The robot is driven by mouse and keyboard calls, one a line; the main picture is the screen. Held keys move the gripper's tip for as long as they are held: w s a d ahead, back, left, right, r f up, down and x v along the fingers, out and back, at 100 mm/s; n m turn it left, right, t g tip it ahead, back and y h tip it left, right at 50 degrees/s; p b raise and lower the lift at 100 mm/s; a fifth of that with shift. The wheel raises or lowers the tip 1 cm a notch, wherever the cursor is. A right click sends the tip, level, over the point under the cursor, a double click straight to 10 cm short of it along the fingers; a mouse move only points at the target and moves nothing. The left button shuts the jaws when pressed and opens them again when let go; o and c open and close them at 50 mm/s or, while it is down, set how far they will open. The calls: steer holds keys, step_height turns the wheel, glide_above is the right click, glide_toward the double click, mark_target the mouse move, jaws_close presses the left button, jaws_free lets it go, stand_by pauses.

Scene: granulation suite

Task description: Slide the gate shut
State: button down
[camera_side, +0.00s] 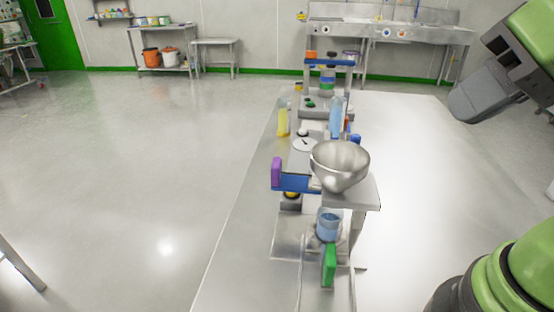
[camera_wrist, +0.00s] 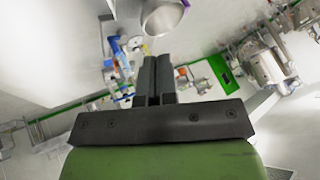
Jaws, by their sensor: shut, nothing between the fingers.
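A metal hopper bowl (camera_side: 340,160) stands on a steel stand on the bench. Under its left side a blue slide bar (camera_side: 300,183), which looks like the gate, sticks out to the left with a purple handle (camera_side: 276,171) on its end. How far the bar reaches under the bowl is hidden. A beaker with blue contents (camera_side: 328,224) stands below the bowl. My gripper (camera_wrist: 158,62) is shut and empty in the wrist view, with the bowl (camera_wrist: 163,16) beyond the fingertips. In the side view my arm's end is at upper right, apart from the handle.
A green upright block (camera_side: 329,265) stands in front of the beaker. Behind the bowl are a yellow bottle (camera_side: 283,118), a blue bottle (camera_side: 336,116) and a blue-topped rack (camera_side: 328,62). The white bench top (camera_side: 420,160) to the right is clear.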

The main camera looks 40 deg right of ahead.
steer(key=c, duration=1.4)
jaws_free()
steer(key=shift+w+r, duration=0.1)
steer(key=shift+w, duration=0.05)
steer(key=o, duration=0.3)
steer(key=shift+m+g, duration=0.4)
steer(key=shift+g, duration=0.5)
steer(key=w, duration=0.1)
steer(key=w+r, duration=0.1)
steer(key=w, duration=0.1)
steer(key=w+r, duration=0.1)
steer(key=w, duration=0.1)
steer(key=shift+a, duration=0.4)
steer(key=m+g+h, duration=0.2)
steer(key=m+g, duration=0.2)
steer(key=g, duration=0.1)
glide_above(276, 162)
steer(key=f, duration=1)
steer(key=shift+s+d+f, duration=0.15)
steer(key=shift+d, duration=0.05)
steer(key=shift+w+a+f, duration=0.1)
steer(key=shift+w+f, duration=0.1)
steer(key=shift+f, duration=0.45)
step_height(276, 162, down, 9)
steer(key=shift+f, duration=0.2)
